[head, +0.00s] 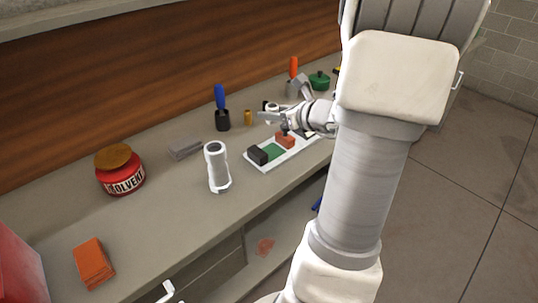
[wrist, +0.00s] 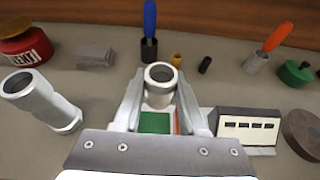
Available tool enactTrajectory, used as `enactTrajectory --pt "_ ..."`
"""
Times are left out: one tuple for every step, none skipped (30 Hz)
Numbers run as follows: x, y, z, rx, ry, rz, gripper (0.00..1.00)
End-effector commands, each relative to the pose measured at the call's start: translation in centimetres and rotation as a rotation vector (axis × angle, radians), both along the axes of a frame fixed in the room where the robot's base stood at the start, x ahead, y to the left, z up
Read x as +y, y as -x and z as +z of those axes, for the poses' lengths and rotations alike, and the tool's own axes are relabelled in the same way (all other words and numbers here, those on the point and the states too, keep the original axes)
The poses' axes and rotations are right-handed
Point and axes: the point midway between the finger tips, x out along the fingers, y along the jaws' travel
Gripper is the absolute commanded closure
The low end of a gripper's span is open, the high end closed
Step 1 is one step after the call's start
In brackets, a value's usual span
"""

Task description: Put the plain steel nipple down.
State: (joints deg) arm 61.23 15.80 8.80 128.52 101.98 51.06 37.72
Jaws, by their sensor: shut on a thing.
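My gripper (head: 270,116) is shut on the plain steel nipple, a short grey tube with an open top end. In the wrist view the nipple (wrist: 160,78) stands between the two fingers, its round mouth facing up toward the camera. In the head view the nipple (head: 271,106) shows small at the fingertips, above the back of the white tray (head: 264,167). Its lower end is hidden, so I cannot tell whether it touches anything. The tray carries a black block (head: 257,155), a green patch (head: 271,152) and a red block (head: 285,140).
A larger silver pipe fitting (head: 217,168) stands left of the tray. Behind are a blue-handled tool (head: 221,105), a small brass piece (head: 248,117) and a grey block (head: 185,148). A red solvent tin (head: 121,175) and orange pad (head: 93,262) are farther left. Bare counter lies between them.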

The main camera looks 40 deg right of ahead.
Motion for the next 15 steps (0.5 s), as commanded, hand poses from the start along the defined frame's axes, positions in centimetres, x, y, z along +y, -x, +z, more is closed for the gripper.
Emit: enactTrajectory --pt "0.0 0.0 0.0 0.0 0.0 -0.001 1.0" --pt "0.0 0.0 -0.1 0.0 -0.001 -0.001 1.0" --pt "0.0 0.1 -0.4 0.0 -0.001 -0.002 1.0" --pt "0.0 0.1 -0.9 0.001 -0.002 -0.002 1.0" --pt "0.0 0.1 -1.4 0.001 -0.004 -0.002 1.0" --pt "-0.1 0.1 -2.2 0.001 -0.004 -0.003 1.0" --pt "0.0 0.1 -2.9 0.002 -0.005 -0.003 1.0" --pt "0.0 0.1 -3.5 0.002 -0.005 -0.002 1.0" --pt "0.0 0.1 -4.2 0.001 -0.005 -0.002 1.0" --pt "0.0 0.0 -4.7 0.001 -0.005 -0.002 1.0" --pt "0.0 0.0 -5.2 0.001 -0.005 -0.002 1.0" --pt "0.0 0.0 -5.6 0.0 -0.002 -0.002 1.0" --pt "0.0 0.0 -5.9 0.0 -0.002 -0.002 1.0" --pt "-0.1 0.0 -6.1 0.0 -0.002 -0.002 1.0" --pt "-0.1 0.0 -6.3 0.0 -0.001 -0.003 1.0"
